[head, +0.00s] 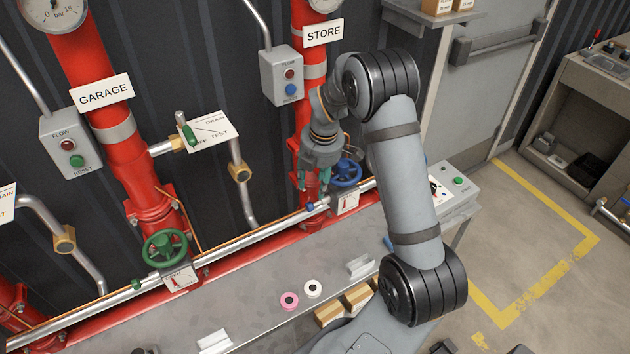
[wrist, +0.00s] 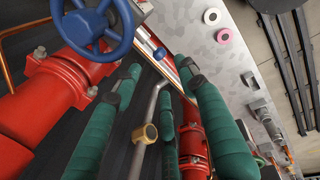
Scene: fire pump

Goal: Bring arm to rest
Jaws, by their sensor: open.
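My arm reaches up and over to the red STORE pipe (head: 312,75). My gripper (head: 318,190) points down beside that pipe's lower part, just left of the blue handwheel (head: 345,172). In the wrist view my gripper (wrist: 163,85) shows teal padded fingers spread apart, with nothing between them. The blue handwheel (wrist: 98,28) is at the upper left there, apart from the fingers. In the head view the fingertips are small and partly lost against the pipe; whether they touch it I cannot tell.
The green handwheel (head: 165,248) sits on the GARAGE pipe (head: 118,140) at left. A grey bench (head: 250,270) below holds a pink ring (head: 289,301) and a white ring (head: 313,289). A control box (head: 281,75) hangs left of the STORE pipe. Floor at right is open.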

